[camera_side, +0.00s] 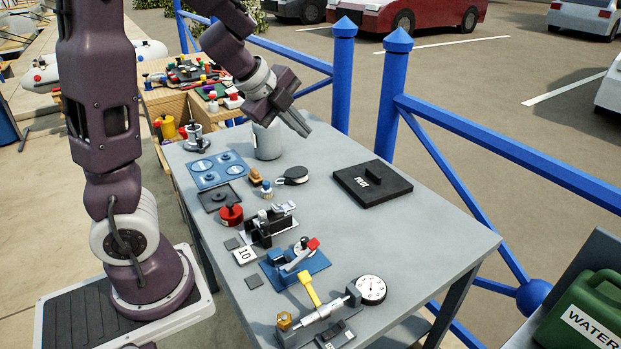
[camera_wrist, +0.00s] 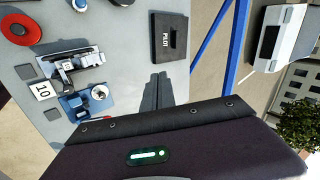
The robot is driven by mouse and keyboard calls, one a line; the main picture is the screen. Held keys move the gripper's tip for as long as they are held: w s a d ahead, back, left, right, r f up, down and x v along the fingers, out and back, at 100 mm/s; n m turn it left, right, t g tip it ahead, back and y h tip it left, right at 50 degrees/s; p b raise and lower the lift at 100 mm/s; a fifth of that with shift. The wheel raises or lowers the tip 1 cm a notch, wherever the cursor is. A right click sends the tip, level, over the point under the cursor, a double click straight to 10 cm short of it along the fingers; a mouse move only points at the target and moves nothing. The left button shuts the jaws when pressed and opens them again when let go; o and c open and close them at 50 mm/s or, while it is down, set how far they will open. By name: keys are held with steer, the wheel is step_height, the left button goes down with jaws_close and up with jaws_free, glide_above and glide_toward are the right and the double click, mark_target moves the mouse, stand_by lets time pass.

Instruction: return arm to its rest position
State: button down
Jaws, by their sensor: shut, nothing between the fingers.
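My gripper (camera_side: 298,124) is shut and empty. It hangs in the air above the far part of the grey table (camera_side: 425,246), close to the blue fence post, with its fingers angled down to the right. In the wrist view the closed fingers (camera_wrist: 158,92) show against bare grey table top. A black box marked PILOT (camera_side: 372,184) lies flat on the table, below and to the right of the fingers in the side view. A grey-white canister (camera_side: 267,142) stands just below my gripper; I cannot tell the exact gap between them.
Blue plates (camera_side: 217,170), a red round part (camera_side: 230,214), a black clamp-like fixture (camera_side: 265,228), a blue base with a lever (camera_side: 294,268) and a dial gauge (camera_side: 371,289) crowd the table's left and front. A blue railing (camera_side: 480,134) runs behind.

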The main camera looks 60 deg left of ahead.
step_height(320, 180, up, 10)
steer(key=s+d+n+t+y, duration=0.25)
steer(key=n+t+y, duration=0.2)
steer(key=n, duration=0.65)
steer(key=s+d+f+n+g+h, duration=0.2)
steer(key=s+d+g, duration=0.1)
steer(key=s+d, duration=0.4)
steer(key=s+d+f+n+g+h, duration=0.2)
steer(key=s+d+f+n+g, duration=0.1)
steer(key=s+d, duration=0.5)
steer(key=s, duration=0.3)
steer(key=shift+s+d+f, duration=0.15)
steer(key=shift+d+f, duration=0.05)
steer(key=shift+f, duration=0.1)
steer(key=shift+g+h, duration=0.25)
